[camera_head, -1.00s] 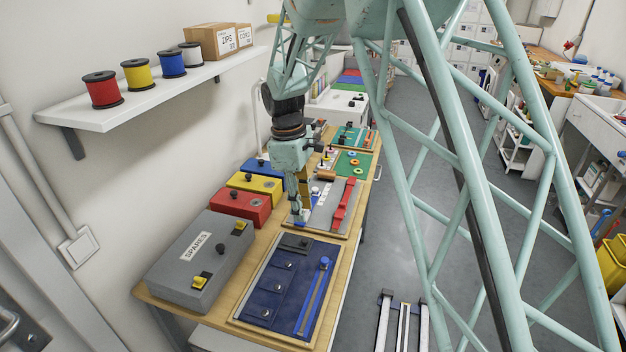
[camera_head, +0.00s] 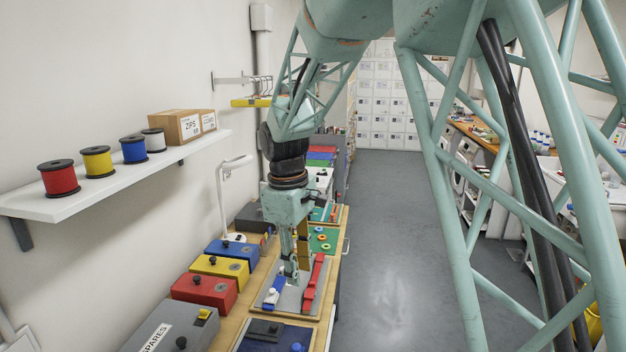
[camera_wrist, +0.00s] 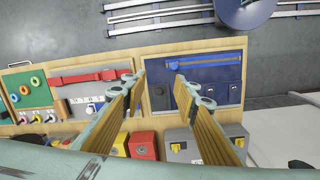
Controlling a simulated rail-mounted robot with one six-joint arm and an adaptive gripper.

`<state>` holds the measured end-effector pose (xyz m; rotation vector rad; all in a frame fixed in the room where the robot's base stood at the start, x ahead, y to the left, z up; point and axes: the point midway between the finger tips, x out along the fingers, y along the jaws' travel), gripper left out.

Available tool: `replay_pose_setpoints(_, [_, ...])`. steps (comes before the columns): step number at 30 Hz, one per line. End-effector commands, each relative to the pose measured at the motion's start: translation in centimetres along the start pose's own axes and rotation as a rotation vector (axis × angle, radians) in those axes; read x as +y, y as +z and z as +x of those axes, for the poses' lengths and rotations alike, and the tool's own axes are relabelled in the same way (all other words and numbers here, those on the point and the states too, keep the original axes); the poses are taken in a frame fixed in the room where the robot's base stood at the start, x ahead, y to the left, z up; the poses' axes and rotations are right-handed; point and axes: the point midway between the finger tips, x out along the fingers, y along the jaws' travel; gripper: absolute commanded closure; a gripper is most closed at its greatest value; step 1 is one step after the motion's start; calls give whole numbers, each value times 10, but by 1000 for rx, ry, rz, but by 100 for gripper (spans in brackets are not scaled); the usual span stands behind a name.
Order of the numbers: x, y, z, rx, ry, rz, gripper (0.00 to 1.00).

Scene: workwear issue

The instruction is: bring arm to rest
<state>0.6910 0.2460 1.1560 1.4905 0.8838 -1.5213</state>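My gripper (camera_head: 289,272) hangs at the end of my arm, pointing down above the workbench (camera_head: 333,282). In the wrist view its two fingers (camera_wrist: 160,87) are spread wide, with nothing between them. They show over the bench between a grey board (camera_wrist: 74,91) and a navy board (camera_wrist: 206,72). In the head view the gripper overlaps the grey board (camera_head: 290,301), which has a red strap (camera_head: 314,284) and a blue strip (camera_head: 274,291). The height of the fingertips above the board is hard to judge.
Red (camera_head: 205,290), yellow (camera_head: 219,268) and blue (camera_head: 232,252) boxes and a grey SPARES case (camera_head: 172,331) line the wall side. A shelf (camera_head: 120,180) with several spools is above. The floor aisle (camera_head: 390,220) to the right is clear.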

Motion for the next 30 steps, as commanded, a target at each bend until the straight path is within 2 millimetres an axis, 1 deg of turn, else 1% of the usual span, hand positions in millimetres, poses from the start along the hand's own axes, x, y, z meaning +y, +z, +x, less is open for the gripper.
replay_pose_setpoints(1, [-1,9,-8,6,4,19,72])
replay_pose_setpoints(12, [-12,68,-54,41,21,160,72])
replay_pose_setpoints(21, [-28,116,-86,71,34,273,72])
replay_pose_setpoints(30, [-48,164,-111,100,47,386,72])
